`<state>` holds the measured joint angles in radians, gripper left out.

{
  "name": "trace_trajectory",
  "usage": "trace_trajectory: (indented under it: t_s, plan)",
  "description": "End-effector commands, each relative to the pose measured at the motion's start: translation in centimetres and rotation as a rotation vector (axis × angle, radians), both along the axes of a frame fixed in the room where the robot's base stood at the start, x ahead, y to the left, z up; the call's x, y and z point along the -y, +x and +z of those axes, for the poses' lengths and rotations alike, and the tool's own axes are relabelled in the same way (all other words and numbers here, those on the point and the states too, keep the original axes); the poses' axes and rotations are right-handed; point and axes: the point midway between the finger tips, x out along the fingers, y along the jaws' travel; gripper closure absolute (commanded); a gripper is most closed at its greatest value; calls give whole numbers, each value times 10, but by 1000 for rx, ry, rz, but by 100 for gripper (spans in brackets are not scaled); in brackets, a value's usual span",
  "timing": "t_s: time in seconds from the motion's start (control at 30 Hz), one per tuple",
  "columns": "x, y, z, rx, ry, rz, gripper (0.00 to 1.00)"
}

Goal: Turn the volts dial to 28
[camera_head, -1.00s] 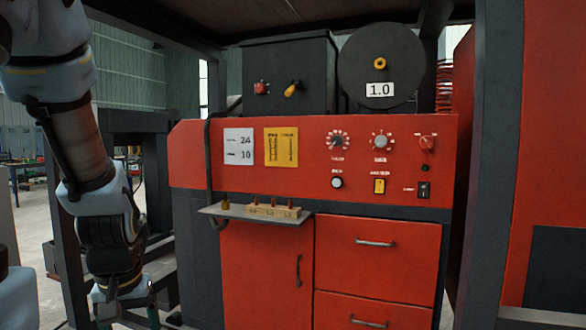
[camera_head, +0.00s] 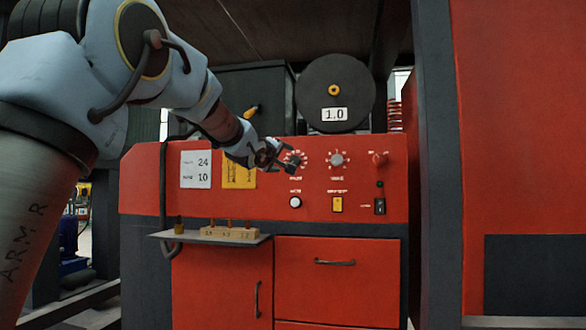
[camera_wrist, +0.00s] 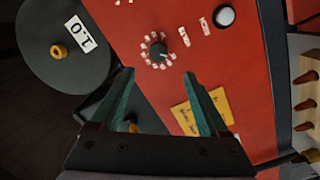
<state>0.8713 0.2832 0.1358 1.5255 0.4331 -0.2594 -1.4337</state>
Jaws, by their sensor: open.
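The left dial on the red panel, a black knob in a ring of white number labels, shows in the wrist view (camera_wrist: 157,52). Its caption is too small to read surely, so I take it as the volts dial by position. My gripper (camera_wrist: 158,77) is open and empty, with its two teal fingers apart and the dial just beyond and between their tips. In the head view my gripper (camera_head: 288,164) is in front of this dial and hides most of it. The pointer's setting cannot be read. A white card (camera_head: 196,169) reads 24 and 10.
A second, grey dial (camera_head: 337,159) and a red knob (camera_head: 379,158) sit to the right. Below are a white button (camera_head: 295,202), a yellow switch (camera_head: 337,204) and a black switch (camera_head: 380,206). A shelf (camera_head: 170,237) with a peg block (camera_head: 230,232) juts out below left.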

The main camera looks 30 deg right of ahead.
Motion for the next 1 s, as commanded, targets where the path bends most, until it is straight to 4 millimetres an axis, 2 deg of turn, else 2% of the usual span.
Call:
trace_trajectory:
  t_s: [0.17, 0.6, 0.8, 1.0]
  plan:
    - [14, 9, 4, -1, -7, -4, 22]
    - [68, 58, 5, 0, -4, -2, 22]
    - [79, 68, 3, 0, -4, -2, 22]
    - [82, 70, 1, -1, -5, -2, 22]
